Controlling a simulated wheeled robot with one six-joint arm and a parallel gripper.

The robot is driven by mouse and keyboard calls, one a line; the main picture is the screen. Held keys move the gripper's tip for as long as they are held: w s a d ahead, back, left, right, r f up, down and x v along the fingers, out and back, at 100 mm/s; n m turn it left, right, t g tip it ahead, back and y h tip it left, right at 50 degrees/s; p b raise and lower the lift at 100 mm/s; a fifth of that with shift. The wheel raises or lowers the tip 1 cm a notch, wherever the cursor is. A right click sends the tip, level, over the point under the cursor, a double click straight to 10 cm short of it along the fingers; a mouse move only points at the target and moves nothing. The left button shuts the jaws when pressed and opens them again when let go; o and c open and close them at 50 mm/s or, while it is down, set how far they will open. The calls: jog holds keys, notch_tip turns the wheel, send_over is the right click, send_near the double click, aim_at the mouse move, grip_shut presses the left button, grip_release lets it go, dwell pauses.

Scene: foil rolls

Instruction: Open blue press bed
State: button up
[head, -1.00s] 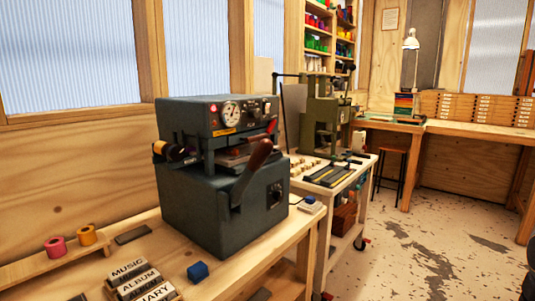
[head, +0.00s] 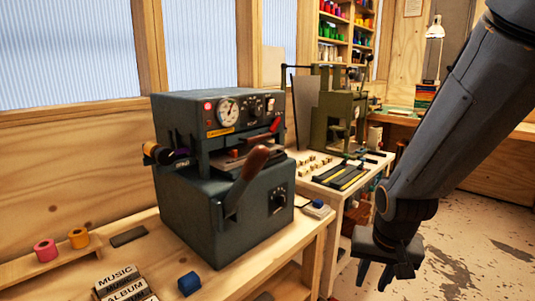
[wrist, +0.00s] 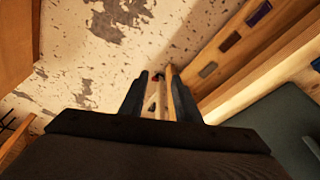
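The blue press (head: 185,205) is a dark blue-grey boxy machine on the wooden bench. Its upper front carries a gauge (head: 228,111) and knobs. Its bed (head: 236,160) shows only partly in the gap between the upper and lower housings. A lever with a brown grip (head: 252,165) stands tilted in front of the gap. My gripper (head: 375,283) hangs to the right of the press, apart from it, fingers pointing down. In the wrist view, my gripper (wrist: 157,75) has its fingers apart with nothing between them. A blue-grey surface, seemingly the press, shows lower right (wrist: 275,125).
A green press (head: 340,118) stands on a white cart (head: 318,187) behind. Lettered blocks (head: 122,285), a blue block (head: 189,283) and pink (head: 46,250) and orange (head: 78,238) rolls lie on the bench. Floor (head: 470,255) is open at the right.

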jog(key=w+a+r+m+t+y+p, duration=0.1)
jog(key=w+a+r+t, duration=0.1)
jog(key=w, duration=0.4)
jog(key=w+a+r+m+t+p, duration=0.2)
jog(key=w+r, duration=0.1)
jog(key=w, duration=0.3)
jog(key=m+t+y+p, duration=0.6)
jog(key=t+y, duration=0.1)
send_near(276, 157)
jog(key=shift+p+x, duration=0.75)
jog(key=shift+x, duration=3.3)
grip_shut()
